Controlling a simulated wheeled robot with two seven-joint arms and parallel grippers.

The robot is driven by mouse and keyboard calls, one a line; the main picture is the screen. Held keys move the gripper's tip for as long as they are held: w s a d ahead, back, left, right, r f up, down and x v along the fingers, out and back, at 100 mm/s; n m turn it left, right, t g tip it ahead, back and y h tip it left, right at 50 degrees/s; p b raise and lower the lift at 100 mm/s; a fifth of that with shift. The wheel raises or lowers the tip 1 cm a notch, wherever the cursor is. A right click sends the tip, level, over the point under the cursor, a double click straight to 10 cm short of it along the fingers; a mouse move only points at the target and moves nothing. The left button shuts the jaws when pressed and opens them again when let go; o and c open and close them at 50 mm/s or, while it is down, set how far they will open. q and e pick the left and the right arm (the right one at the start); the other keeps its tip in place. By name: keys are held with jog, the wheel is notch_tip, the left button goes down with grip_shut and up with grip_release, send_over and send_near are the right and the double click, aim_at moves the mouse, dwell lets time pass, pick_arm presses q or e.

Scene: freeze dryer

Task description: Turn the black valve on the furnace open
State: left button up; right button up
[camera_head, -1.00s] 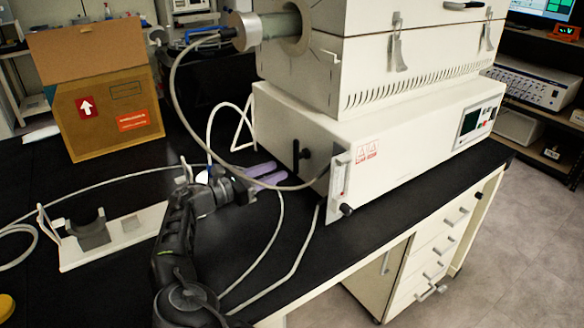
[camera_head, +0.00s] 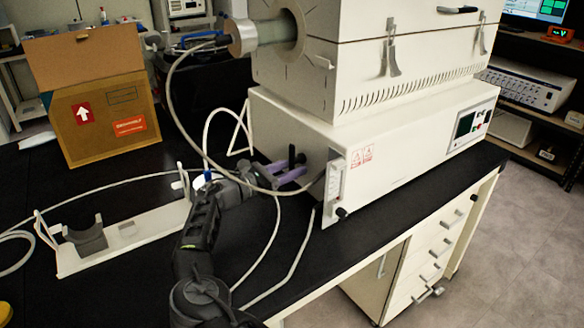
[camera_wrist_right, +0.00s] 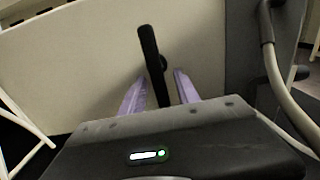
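The black valve (camera_head: 291,155) is a bar-shaped handle on the side panel of the white furnace (camera_head: 400,150). It stands nearly upright, and in the right wrist view the valve (camera_wrist_right: 149,48) leans slightly with its top to the left. My right gripper (camera_head: 300,170) has purple fingers pointing at that panel, at the valve's lower part. In the right wrist view the fingers of my right gripper (camera_wrist_right: 160,77) are apart, one on each side of the handle, with visible gaps. My left gripper is not in view.
A grey hose (camera_head: 177,100) loops from the tube end down past my right gripper. A flow meter (camera_head: 335,182) with a small black knob (camera_head: 341,212) sits at the furnace's corner. A white stand (camera_head: 125,232) and a cardboard box (camera_head: 103,120) are on the left of the black bench.

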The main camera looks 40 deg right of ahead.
grip_shut()
dwell(0.4)
